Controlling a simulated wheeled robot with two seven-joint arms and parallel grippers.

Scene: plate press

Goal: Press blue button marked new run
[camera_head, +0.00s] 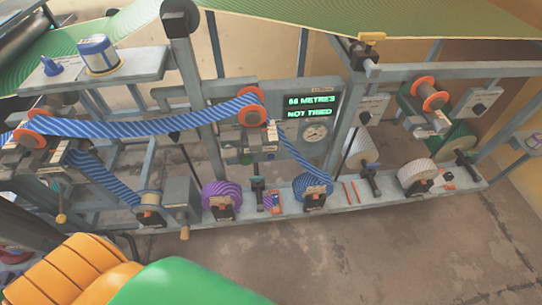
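A dark display (310,106) with green text stands on the machine's frame near the middle; its lower line reads NOT TRIED and its upper line gives a number of metres. A round gauge (315,132) sits just below it. Small coloured parts show on the panel to the left of the gauge, but they are too small to read. I cannot make out a blue button marked new run. Neither of my grippers shows in this view.
Blue striped webbing (150,123) runs over orange-flanged rollers. A purple roll (222,194), a blue roll (313,191) and a white roll (417,173) sit along the low front rail. Large orange (75,270) and green (185,283) shapes fill the lower left. Bare floor (380,250) lies in front.

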